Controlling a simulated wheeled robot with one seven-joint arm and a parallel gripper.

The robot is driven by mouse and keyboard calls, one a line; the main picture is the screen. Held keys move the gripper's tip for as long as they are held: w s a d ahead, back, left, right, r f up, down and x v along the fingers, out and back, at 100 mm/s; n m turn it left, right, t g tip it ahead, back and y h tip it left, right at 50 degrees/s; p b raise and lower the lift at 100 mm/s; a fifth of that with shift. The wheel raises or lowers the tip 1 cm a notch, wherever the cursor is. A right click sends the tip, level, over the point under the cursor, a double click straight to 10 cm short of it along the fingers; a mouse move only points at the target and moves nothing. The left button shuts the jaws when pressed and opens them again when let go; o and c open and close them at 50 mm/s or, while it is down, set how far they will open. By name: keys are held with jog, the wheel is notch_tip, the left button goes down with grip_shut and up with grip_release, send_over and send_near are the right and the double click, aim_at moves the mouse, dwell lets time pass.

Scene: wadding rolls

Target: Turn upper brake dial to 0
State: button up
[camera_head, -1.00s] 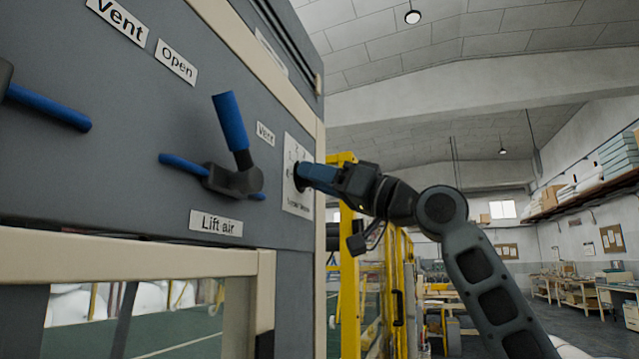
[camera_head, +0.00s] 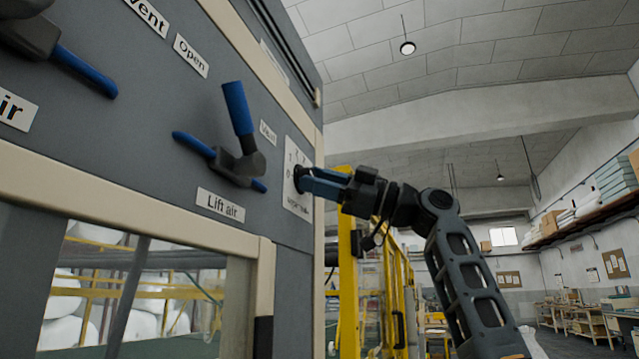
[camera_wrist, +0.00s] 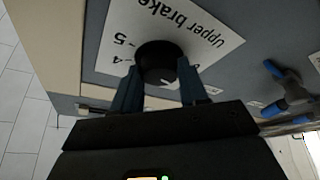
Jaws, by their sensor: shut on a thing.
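The upper brake dial is a round black knob (camera_wrist: 158,60) on a white plate (camera_wrist: 222,24) that reads "Upper brake", upside down in the wrist view. The numbers 4 and 5 show on the plate, left of the knob. In the head view the plate (camera_head: 297,205) is at the right edge of the grey panel, and the dial (camera_head: 298,177) is mostly hidden by my fingers. My gripper (camera_head: 312,181) is shut on the dial, with one blue finger on each side of it, as the wrist view (camera_wrist: 158,82) also shows. I cannot read the dial's setting.
A valve with blue handles (camera_head: 238,160) stands out from the panel, left of my gripper, above the "Lift air" label (camera_head: 220,205). Another blue-handled valve (camera_head: 85,70) is at the upper left. A yellow frame (camera_head: 348,290) stands behind my arm. The room to the right is open.

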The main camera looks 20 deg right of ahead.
jog(key=n+g+p, duration=0.1)
jog(key=n, duration=0.2)
jog(key=n+g, duration=0.2)
jog(key=n, duration=0.1)
jog(key=shift+w+d+r+p, duration=0.1)
jog(key=shift+r+p, duration=0.05)
jog(key=shift+p, duration=0.25)
jog(key=shift+n, duration=0.4)
jog(key=o, duration=1)
jog(key=shift+o, duration=0.2)
jog(key=b+v, duration=0.1)
jog(key=v, duration=0.6)
jog(key=shift+d, duration=0.4)
